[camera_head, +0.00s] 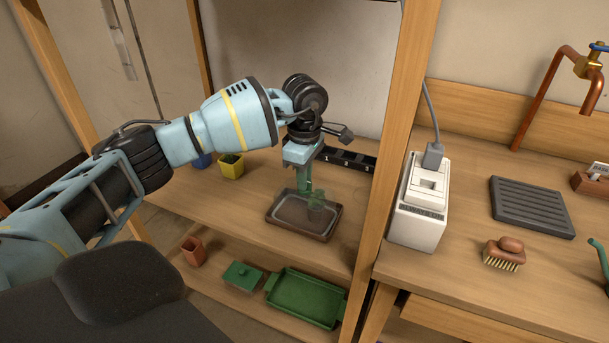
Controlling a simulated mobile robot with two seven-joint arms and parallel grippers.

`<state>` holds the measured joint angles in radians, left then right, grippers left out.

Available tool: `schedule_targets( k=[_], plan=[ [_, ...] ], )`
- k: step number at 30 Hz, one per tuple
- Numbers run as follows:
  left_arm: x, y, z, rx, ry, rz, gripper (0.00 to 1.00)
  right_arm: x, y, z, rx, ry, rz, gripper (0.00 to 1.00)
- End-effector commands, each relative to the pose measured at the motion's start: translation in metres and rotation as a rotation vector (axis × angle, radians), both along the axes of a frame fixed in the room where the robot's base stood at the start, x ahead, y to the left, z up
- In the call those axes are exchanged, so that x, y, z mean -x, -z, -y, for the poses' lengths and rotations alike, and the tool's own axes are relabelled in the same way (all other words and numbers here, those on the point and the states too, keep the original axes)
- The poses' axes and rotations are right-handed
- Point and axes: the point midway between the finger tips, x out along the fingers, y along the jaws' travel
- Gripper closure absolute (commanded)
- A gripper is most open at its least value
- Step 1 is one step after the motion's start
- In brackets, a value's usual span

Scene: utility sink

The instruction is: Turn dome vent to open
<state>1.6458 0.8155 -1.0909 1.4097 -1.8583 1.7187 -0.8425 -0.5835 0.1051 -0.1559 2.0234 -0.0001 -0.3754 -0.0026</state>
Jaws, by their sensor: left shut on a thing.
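A dark tray (286,232) with a pale inner rim sits on the wooden shelf, left of the upright post. My left gripper (304,187) reaches down from above, over the middle of the tray, and is shut on the vent at the dome's top. The fingers hide the vent, so I cannot tell how far it is turned. My right gripper is not in view.
A yellow pot (231,167) and a black numbered rack (346,160) stand behind the tray. A wooden post (382,180) and a white box (419,212) are on the right. Below lie a green tray (304,298), a green lidded box (243,275) and a terracotta pot (193,252).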

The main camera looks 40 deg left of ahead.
Motion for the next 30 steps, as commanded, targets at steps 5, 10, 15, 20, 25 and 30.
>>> schedule_targets(
  k=[5,10,15,20,25,30],
  plan=[
    [0.000,0.001,0.000,-0.001,0.000,-0.001,0.80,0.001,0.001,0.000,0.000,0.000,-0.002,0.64],
    [0.000,0.000,0.000,0.000,0.000,-0.001,0.64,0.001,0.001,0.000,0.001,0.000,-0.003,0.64],
    [0.000,0.000,0.000,0.000,0.000,-0.001,0.64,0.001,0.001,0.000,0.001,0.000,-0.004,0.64],
    [0.000,-0.007,0.000,0.001,0.000,0.001,0.64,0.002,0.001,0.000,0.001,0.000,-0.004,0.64],
    [-0.001,-0.032,0.000,0.001,0.000,0.002,0.64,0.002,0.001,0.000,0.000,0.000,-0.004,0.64],
    [-0.001,-0.058,0.000,0.000,0.000,0.003,0.64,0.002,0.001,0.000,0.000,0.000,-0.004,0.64]
  ],
)
